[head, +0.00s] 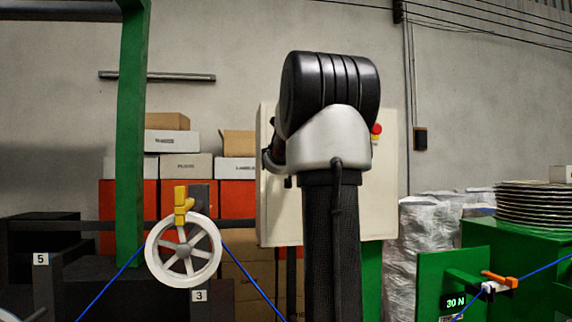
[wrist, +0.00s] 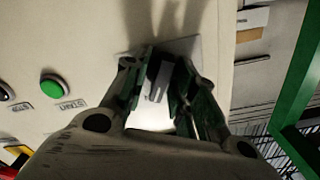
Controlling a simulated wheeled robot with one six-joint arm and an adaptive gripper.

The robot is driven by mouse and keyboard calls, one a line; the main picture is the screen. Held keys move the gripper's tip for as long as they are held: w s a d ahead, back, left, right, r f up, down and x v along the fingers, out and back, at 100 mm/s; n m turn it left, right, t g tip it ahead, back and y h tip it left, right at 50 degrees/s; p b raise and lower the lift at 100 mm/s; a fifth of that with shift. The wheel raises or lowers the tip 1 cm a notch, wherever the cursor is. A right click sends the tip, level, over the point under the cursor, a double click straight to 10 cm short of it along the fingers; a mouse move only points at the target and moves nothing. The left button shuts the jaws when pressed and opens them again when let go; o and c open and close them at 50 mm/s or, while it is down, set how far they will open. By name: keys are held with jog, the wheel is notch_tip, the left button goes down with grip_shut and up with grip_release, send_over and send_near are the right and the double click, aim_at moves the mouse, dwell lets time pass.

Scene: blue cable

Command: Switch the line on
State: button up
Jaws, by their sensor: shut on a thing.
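A cream control panel (head: 385,190) stands behind my arm in the head view, with a red knob (head: 376,130) at its upper right. The wrist view shows the panel face (wrist: 85,25) close up. My gripper (wrist: 163,72) is at the panel, its fingers on either side of a small grey switch handle (wrist: 158,85) and shut on it. A pale plate (wrist: 186,48) lies behind the handle. Left of it are a green button (wrist: 51,88) marked START and a dark button (wrist: 6,93) with a label. My arm hides the gripper and the switch in the head view.
A spoked white wheel (head: 183,251) carries a blue cable (head: 112,283) left of my arm. A green post (head: 131,120) stands further left. A green stand (head: 470,290) marked 30 N is at the right. Boxes (head: 187,167) are stacked behind.

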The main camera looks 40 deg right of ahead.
dwell(0.4)
jog(key=o, duration=0.7)
jog(key=shift+c, duration=0.2)
jog(key=shift+s, duration=0.1)
jog(key=v, duration=1.2)
